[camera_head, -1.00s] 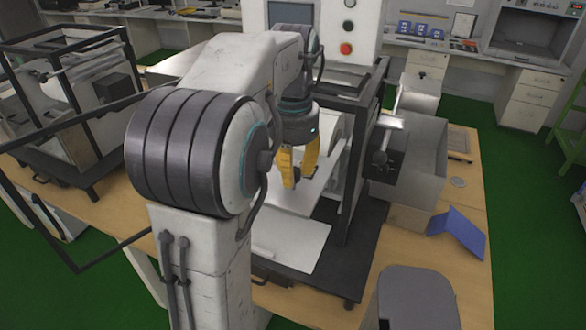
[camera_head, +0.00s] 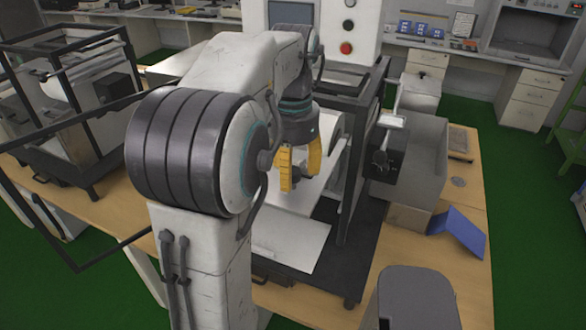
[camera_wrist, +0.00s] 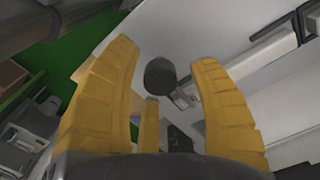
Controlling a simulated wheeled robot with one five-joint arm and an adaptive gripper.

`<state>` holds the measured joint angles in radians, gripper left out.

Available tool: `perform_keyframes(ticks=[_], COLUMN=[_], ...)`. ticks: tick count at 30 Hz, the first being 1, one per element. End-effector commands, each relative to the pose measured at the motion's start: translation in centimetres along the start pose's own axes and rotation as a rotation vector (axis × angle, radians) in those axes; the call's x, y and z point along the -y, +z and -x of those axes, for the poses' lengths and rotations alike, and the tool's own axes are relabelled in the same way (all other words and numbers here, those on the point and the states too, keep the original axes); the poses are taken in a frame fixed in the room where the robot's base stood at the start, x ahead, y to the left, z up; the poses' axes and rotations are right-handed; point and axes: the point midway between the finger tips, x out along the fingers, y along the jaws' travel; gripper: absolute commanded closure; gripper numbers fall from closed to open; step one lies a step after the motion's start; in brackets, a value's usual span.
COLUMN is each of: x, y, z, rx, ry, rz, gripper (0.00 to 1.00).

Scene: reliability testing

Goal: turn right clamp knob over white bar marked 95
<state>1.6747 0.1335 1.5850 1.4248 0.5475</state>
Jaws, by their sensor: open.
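My gripper (camera_head: 300,182) has yellow fingers spread open and points down into the black-framed test rig. In the wrist view, a dark round knob (camera_wrist: 160,76) shows in the gap between the open fingertips (camera_wrist: 163,55). The fingers stand on either side of it and do not visibly touch it. A third, shorter yellow finger shows below the knob. A pale bar (camera_wrist: 268,48) lies at upper right in the wrist view; no 95 marking is readable. In the head view my arm and fingers largely hide the knob.
The rig's black frame (camera_head: 346,195) stands close right of my gripper, with a black clamp block (camera_head: 388,158) outside it. A white panel (camera_head: 290,240) lies in front. A blue folded piece (camera_head: 460,232) lies on the wooden table (camera_head: 475,185) at right.

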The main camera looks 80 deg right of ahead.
Motion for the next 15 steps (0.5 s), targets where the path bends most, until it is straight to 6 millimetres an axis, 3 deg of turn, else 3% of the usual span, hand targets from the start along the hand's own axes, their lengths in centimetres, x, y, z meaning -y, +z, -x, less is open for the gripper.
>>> perform_keyframes(ticks=[8,15], x=[0.1,0.1], y=[-0.1,-0.1], z=[1.3,4.7], rx=[-0.004,-0.004], ry=[-0.002,-0.003], rz=[0.000,0.000], gripper=[0.45,0.45])
